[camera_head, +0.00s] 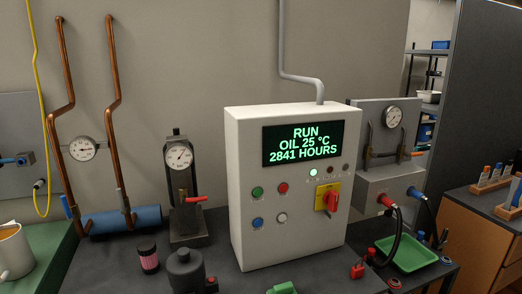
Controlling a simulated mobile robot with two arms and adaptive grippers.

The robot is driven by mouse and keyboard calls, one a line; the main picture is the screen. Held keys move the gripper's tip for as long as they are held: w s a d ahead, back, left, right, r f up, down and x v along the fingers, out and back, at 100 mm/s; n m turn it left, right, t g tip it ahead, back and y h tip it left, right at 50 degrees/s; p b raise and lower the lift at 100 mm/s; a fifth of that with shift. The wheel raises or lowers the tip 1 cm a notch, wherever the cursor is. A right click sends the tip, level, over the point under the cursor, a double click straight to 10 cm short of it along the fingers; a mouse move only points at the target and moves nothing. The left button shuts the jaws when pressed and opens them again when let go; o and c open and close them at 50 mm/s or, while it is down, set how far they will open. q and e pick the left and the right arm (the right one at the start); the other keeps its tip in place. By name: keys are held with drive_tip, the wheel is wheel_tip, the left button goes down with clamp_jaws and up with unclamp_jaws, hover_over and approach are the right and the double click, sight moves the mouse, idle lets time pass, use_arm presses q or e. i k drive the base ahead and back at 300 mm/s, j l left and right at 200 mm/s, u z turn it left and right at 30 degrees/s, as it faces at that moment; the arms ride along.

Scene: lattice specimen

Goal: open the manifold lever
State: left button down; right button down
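At the right stands a grey unit, which looks like the manifold (380,188), with a round gauge (393,117) and bent pipes. A small orange lever (415,154) sticks out sideways to the right near its pipe. A red fitting (386,200) and a blue fitting (416,193) with dark hoses sit on its front. A second gauge stand (180,175) left of the control box has a red lever (192,199) pointing right. I cannot tell for certain which lever is the manifold lever. Neither gripper is in view.
A white control box (247,150) stands in the middle with a lit screen (304,146) and a red switch (331,200). A green tray (408,253) lies below the hoses. Copper pipes (113,100), a mug (14,250) and a dark pot (186,270) are at the left.

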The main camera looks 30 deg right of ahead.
sight(374, 156)
drive_tip(key=z, duration=1.9)
